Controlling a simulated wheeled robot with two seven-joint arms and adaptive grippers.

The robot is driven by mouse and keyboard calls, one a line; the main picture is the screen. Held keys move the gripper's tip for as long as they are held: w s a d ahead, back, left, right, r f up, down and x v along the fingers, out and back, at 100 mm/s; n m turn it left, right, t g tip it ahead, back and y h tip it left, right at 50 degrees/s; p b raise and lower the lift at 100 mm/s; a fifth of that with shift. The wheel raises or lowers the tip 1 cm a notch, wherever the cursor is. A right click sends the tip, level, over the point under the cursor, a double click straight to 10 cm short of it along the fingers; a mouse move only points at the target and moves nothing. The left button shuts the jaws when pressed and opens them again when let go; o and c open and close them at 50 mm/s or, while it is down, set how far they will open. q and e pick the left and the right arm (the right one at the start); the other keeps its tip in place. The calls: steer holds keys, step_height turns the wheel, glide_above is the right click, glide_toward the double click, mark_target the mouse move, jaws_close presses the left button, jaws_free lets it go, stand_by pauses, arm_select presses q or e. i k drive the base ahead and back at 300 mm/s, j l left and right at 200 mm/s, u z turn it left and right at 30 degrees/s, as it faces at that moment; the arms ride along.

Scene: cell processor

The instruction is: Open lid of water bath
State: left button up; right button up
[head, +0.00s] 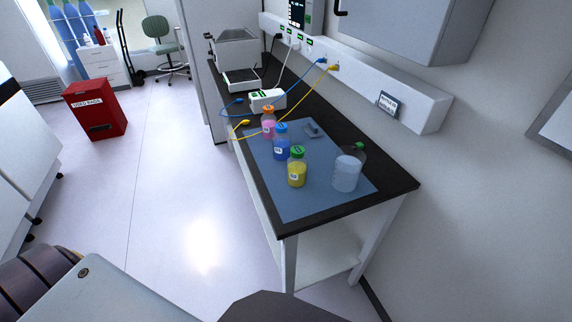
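A light grey box-shaped device with a sloped top (237,46) stands at the far end of the black-topped bench, against the wall. It looks like the water bath, and its top appears to be closed, though it is small and far off. Neither of my grippers shows in the head view, so I cannot see whether they are open or shut.
The bench (392,186) carries a blue mat (285,205) with pink (268,124), blue (281,146) and yellow (297,170) bottles and a large clear bottle (347,172). Cables cross behind them. A red bin (97,112) stands left; the floor (175,180) between is clear.

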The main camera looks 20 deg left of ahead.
mark_target(216, 31)
steer(key=i+j+u, duration=0.2)
steer(key=j, duration=0.25)
steer(key=i+j+u, duration=0.2)
steer(key=j, duration=0.25)
steer(key=j+u, duration=0.2)
steer(key=j, duration=0.25)
steer(key=i+j+u, duration=0.4)
steer(key=i+j, duration=0.15)
steer(key=j, duration=0.15)
